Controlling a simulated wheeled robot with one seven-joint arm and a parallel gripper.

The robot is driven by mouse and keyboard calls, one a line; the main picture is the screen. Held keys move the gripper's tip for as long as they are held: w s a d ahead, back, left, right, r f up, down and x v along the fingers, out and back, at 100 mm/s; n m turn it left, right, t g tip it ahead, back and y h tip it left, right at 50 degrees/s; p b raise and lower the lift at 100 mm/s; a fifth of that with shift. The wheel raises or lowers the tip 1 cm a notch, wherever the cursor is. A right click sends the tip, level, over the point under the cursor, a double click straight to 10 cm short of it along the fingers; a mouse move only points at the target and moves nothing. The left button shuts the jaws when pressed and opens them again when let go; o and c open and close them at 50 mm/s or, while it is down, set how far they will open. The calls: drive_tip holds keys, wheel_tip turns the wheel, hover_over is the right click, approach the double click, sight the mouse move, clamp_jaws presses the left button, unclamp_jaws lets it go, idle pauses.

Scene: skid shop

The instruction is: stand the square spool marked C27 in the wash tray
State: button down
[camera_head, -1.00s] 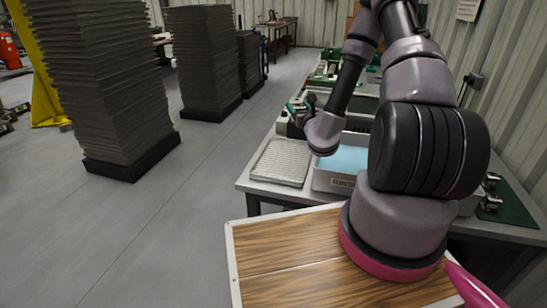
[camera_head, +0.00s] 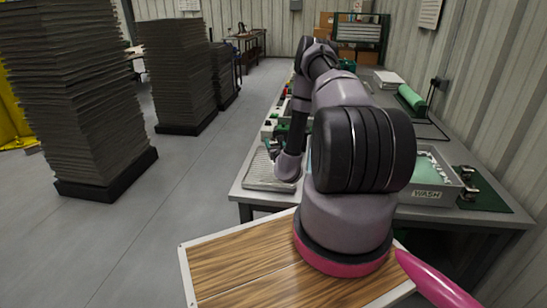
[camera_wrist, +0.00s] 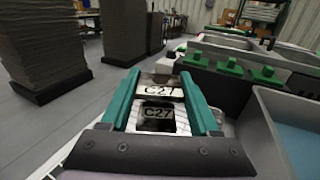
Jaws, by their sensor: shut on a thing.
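The spool sits between the fingers, above the bench's left part. In the head view, my gripper (camera_head: 276,131) is small and partly hidden by my arm. The wash tray (camera_head: 428,194), a grey tray labelled WASH with pale green liquid, stands on the bench right of my arm. White pieces show along its inner right side. Its left part is hidden behind my arm.
A grey tray of blue liquid (camera_wrist: 264,130) is close right of my gripper in the wrist view. A ribbed metal tray (camera_head: 262,172) lies at the bench's left edge. A black rack with green blocks (camera_wrist: 230,76) stands ahead. Tall dark stacks (camera_head: 75,95) stand on the floor left.

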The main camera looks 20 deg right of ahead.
drive_tip(key=shift+d+f, duration=0.1)
drive_tip(key=shift+f, duration=2.8)
drive_tip(key=shift+f, duration=0.15)
drive_tip(key=shift+c, duration=0.6)
unclamp_jaws()
drive_tip(key=shift+s, duration=0.1)
drive_tip(key=s, duration=0.4)
drive_tip(key=s+a, duration=0.1)
drive_tip(key=s, duration=0.2)
drive_tip(key=s+a, duration=0.1)
drive_tip(key=s, duration=0.3)
drive_tip(key=shift+s+a, duration=0.2)
drive_tip(key=shift+s, duration=0.1)
